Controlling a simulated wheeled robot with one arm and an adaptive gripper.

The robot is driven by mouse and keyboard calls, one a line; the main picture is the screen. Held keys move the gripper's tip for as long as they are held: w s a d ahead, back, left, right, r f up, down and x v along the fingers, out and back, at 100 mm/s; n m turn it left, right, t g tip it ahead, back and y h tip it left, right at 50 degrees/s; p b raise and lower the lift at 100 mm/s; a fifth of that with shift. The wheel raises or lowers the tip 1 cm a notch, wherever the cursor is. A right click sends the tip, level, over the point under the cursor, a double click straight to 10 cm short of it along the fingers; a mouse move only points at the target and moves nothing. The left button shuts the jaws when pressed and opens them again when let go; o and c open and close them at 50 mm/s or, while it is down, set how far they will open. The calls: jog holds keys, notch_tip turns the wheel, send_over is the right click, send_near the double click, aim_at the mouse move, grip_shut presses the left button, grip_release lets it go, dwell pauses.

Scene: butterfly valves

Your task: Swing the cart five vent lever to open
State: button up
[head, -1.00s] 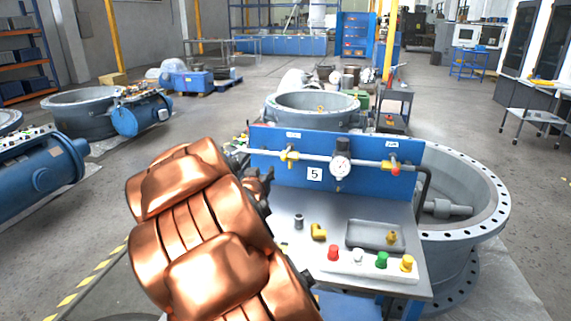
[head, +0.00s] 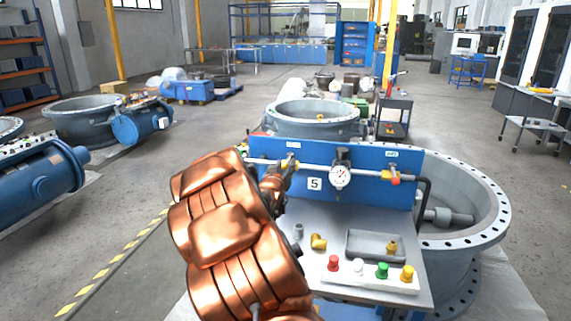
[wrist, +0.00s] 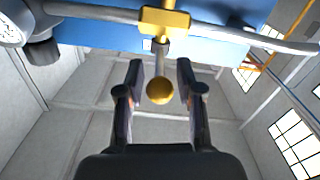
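The cart (head: 320,230) carries a blue panel (head: 365,188) marked 5, with a pipe and gauge. The left valve (head: 290,163) has a small label above it, too small to read for sure. In the wrist view its yellow body (wrist: 165,20) sits on the pipe, and a short lever rod ends in a yellow ball knob (wrist: 160,91). My gripper (wrist: 158,78) is open, with one finger on each side of the rod and knob and gaps visible. In the head view my gripper (head: 278,180) is at the left valve and hides most of the lever.
A dial gauge (head: 339,176) and a second valve with a red part (head: 394,180) are right of the left valve. The cart top has a grey tray (head: 375,246), brass fittings and coloured buttons. A large flanged ring (head: 478,205) stands behind at right.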

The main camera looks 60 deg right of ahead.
jog(key=shift+w+d+r, duration=0.1)
jog(key=shift+w+d, duration=0.05)
jog(key=shift+d, duration=0.2)
grip_shut()
dwell(0.5)
